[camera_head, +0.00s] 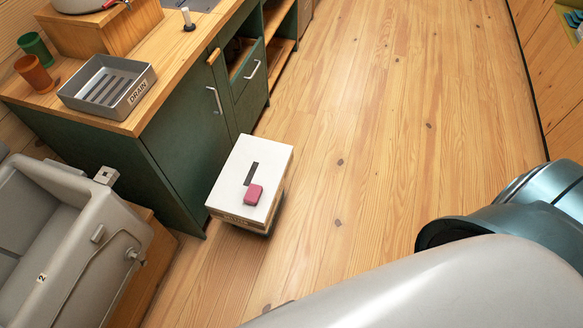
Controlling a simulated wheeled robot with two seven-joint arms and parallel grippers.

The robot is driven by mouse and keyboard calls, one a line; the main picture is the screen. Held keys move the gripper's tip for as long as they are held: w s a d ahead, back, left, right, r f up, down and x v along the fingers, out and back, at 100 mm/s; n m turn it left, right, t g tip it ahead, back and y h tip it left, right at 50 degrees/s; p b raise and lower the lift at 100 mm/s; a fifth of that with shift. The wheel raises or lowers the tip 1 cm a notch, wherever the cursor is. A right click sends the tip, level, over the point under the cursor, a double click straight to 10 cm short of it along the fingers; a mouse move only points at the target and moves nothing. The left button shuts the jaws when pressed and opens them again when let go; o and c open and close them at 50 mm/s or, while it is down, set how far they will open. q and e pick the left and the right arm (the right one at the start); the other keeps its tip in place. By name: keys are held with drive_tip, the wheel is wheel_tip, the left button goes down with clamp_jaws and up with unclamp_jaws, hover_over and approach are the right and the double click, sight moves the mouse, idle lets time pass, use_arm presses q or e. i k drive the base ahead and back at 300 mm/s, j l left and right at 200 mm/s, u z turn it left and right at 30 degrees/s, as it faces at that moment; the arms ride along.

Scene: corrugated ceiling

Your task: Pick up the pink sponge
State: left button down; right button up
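The pink sponge (253,194) is a small rounded block. It lies on top of a white box (228,180), near the front right part of its lid and close to a dark slot. The box stands low beside the green cabinet, above the wooden floor. Neither gripper shows in the head view. Parts of my own body, grey and dark teal, fill the lower right corner, well apart from the sponge.
A green cabinet (180,135) with a wooden top stands left of the box. A grey drain tray (107,87) and two cups are on it. A large grey bin (70,235) is at the lower left. The wooden floor (370,110) is clear right of the box.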

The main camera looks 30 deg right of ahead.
sight(254, 192)
drive_tip(key=z, duration=0.4)
drive_tip(key=u, duration=1.4)
drive_tip(key=z, duration=1.4)
drive_tip(key=i+l+u, duration=0.15)
drive_tip(key=l, duration=0.2)
drive_tip(key=i+l+u, duration=0.15)
drive_tip(key=l, duration=0.2)
drive_tip(key=i+l+u, duration=0.2)
drive_tip(key=l, duration=0.2)
drive_tip(key=i+l+u, duration=0.15)
drive_tip(key=l, duration=0.25)
drive_tip(key=i+l+u, duration=0.15)
drive_tip(key=l, duration=0.25)
drive_tip(key=k, duration=0.05)
